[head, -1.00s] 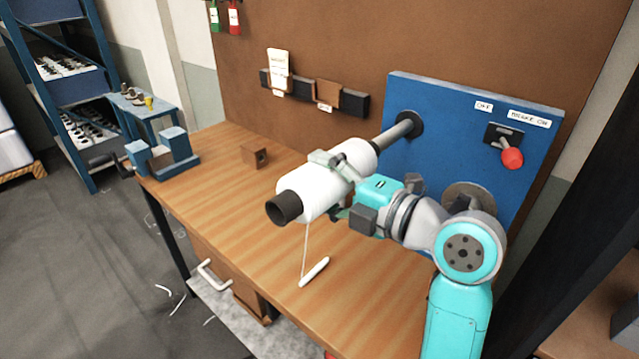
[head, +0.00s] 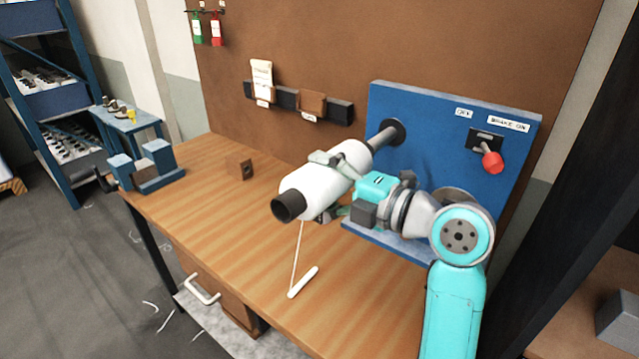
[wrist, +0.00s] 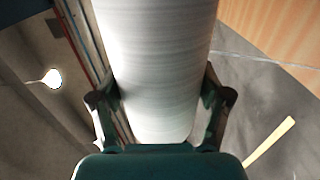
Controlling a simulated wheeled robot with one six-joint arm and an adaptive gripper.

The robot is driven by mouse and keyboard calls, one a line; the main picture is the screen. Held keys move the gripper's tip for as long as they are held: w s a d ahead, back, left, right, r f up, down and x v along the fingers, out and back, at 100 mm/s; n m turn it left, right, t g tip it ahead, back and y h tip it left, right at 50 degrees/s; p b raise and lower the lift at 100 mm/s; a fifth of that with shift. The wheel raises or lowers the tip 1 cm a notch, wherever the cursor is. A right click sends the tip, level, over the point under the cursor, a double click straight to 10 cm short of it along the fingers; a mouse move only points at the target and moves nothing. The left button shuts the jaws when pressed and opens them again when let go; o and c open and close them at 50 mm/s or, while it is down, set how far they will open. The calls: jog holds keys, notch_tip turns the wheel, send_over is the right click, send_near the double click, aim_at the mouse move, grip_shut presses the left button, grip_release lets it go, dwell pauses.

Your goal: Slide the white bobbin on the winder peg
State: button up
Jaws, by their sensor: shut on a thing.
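The white bobbin (head: 308,190) is a long white roll with a dark core end facing left and toward me. My gripper (head: 324,186) is shut across its middle. The wrist view shows the bobbin (wrist: 158,60) between both fingers. The grey winder peg (head: 384,137) sticks out from the blue panel (head: 420,125). The bobbin's far end meets the visible part of the peg, roughly in line with it. The peg's tip is hidden, apparently inside the bobbin. A short length of peg shows between bobbin and panel.
A thread hangs from the bobbin to a white stick (head: 303,282) above or on the wooden bench (head: 225,225). A red-knobbed lever (head: 491,162) is on the panel. A small wooden block (head: 239,167) and a blue fixture (head: 160,180) stand at left.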

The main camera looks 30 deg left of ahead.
aim_at(356, 158)
jog(key=shift+w, duration=0.15)
dwell(0.3)
jog(key=shift+w+d, duration=0.2)
jog(key=shift+w, duration=2.35)
jog(key=shift+w+d+f, duration=0.1)
jog(key=shift+w, duration=1.05)
jog(key=shift+w+d, duration=0.1)
jog(key=shift+w, duration=1.4)
jog(key=o, duration=1.8)
jog(key=shift+f, duration=0.1)
jog(key=shift+s, duration=0.1)
jog(key=s, duration=0.8)
jog(key=s+a, duration=0.1)
jog(key=s, duration=1.5)
jog(key=shift+s+a+r, duration=0.2)
jog(key=shift+a+r, duration=0.2)
